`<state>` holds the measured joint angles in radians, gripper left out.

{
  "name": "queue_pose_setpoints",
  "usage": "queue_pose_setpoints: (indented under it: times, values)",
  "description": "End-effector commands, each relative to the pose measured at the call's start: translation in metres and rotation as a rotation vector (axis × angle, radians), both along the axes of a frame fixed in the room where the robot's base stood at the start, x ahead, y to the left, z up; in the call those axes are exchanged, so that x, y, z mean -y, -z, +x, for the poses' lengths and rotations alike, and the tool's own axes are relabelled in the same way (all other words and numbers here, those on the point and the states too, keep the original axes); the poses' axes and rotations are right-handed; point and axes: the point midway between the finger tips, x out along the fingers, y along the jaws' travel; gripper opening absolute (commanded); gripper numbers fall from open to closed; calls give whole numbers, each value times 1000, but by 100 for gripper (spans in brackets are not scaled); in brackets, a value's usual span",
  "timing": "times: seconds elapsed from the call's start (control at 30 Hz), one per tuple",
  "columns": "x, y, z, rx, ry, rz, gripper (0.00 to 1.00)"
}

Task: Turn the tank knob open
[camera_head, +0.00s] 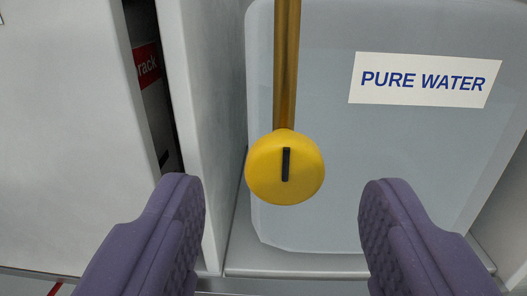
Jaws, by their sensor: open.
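The tank knob (285,168) is a round yellow disc with a black mark that stands nearly upright on its face. It sits at the lower end of a vertical brass-coloured pipe (287,65), in front of a pale translucent tank (400,170). The tank bears a white label (425,80) reading "PURE WATER". My gripper (283,225) is open, with one purple ribbed finger at the lower left and one at the lower right. The knob appears between and above the fingertips in the picture, and neither finger appears to touch it.
A white cabinet panel (80,130) fills the left side. A pale upright wall (203,120) stands between it and the tank. A dark gap (150,90) with a red label reading "rack" lies between panel and wall. A grey ledge (300,263) runs below the tank.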

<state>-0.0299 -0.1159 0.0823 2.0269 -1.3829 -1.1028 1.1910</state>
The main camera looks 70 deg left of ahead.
Motion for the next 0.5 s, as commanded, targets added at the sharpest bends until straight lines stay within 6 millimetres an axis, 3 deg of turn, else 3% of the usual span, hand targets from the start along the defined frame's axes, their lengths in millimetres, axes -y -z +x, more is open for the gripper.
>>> queue_pose_setpoints:
  times: [0.2,0.5]
  values:
    - [-26,-1,10,1,0,1,60]
    - [-29,-1,13,3,3,1,60]
